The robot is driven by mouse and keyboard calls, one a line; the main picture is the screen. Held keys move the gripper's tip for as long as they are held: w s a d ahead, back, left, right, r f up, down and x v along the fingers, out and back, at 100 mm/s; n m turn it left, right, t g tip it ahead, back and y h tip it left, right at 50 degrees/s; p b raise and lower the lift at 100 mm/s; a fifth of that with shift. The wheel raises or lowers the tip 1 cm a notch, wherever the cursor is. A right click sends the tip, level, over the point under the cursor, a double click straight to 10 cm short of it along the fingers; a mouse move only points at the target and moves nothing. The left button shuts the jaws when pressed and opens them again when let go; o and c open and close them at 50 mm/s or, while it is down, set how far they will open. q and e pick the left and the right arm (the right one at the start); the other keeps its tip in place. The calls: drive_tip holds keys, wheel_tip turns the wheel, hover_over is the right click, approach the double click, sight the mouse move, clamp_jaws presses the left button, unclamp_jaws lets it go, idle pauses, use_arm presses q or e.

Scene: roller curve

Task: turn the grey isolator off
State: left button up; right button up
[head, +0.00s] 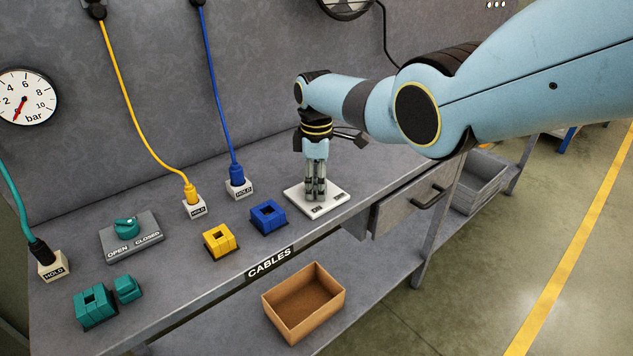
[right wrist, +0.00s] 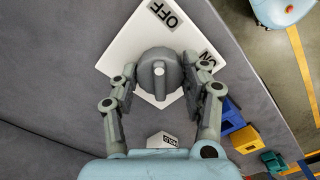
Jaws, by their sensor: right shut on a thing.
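The grey isolator is a round grey knob (right wrist: 160,75) with a raised ridge and a white mark, on a white plate (right wrist: 112,62) labelled OFF and ON. In the right wrist view the ridge runs up the picture and its marked end points up, toward the OFF side. My right gripper (head: 316,190) points down over the white plate (head: 335,202) in the head view and hides the knob there. In the right wrist view the right gripper (right wrist: 158,76) is shut on the knob, one finger at each side. My left gripper is not in view.
Blue (head: 267,217) and yellow (head: 218,240) blocks stand left of the plate. Further left are a teal OPEN/CLOSED valve (head: 127,227) and teal blocks (head: 96,305). Cable plugs sit in HOLD sockets along the back. A cardboard box (head: 303,304) is on the lower shelf.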

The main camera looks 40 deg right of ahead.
sight(316, 180)
drive_tip(key=shift+r, duration=0.1)
drive_tip(key=o, duration=1.2)
drive_tip(key=shift+c, duration=0.2)
wheel_tip(316, 180, up, 12)
